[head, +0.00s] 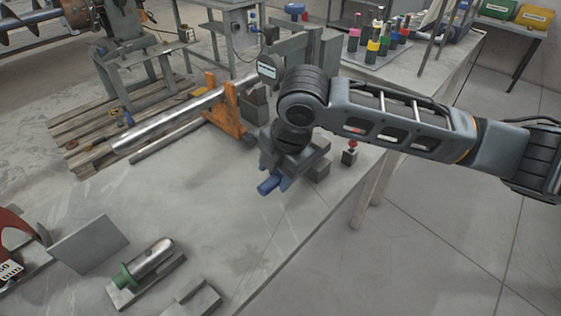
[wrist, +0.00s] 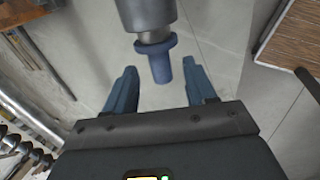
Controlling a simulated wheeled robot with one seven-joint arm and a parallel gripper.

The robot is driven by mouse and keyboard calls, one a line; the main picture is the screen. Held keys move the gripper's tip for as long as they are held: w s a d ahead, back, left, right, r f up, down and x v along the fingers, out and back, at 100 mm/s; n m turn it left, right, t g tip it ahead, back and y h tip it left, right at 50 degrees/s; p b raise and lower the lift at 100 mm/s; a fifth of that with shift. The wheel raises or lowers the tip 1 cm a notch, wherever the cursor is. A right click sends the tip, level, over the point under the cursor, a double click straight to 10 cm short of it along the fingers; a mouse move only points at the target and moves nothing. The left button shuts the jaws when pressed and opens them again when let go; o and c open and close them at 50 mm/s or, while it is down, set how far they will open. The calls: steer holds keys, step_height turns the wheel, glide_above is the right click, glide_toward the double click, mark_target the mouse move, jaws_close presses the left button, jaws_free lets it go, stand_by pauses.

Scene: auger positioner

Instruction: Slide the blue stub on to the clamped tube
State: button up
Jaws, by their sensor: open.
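The blue stub (head: 268,186) shows as a short blue peg at the front of my gripper (head: 276,172). In the wrist view the stub (wrist: 161,66) has a blue collar and a wider grey cylinder behind it. Its blue end points in between the two spread fingers of my gripper (wrist: 161,88), with a visible gap on both sides. My gripper is open. What supports the stub is hidden. A long silver tube (head: 180,118), seemingly the clamped tube, lies slanted in an orange clamp (head: 228,112) to the left of my gripper.
On the bench (head: 235,225), a metal piece with a green collar (head: 124,276) sits in a holder at the front left. A grey plate (head: 88,243) stands beside it. A small block with a red knob (head: 350,152) is right of my gripper. The bench's middle is clear.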

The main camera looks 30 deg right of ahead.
mark_target(272, 180)
steer(key=shift+x, duration=2.2)
jaws_close()
steer(key=shift+w+r+p, duration=0.1)
steer(key=shift+r+p, duration=0.1)
steer(key=shift+p, duration=0.1)
stand_by(0.6)
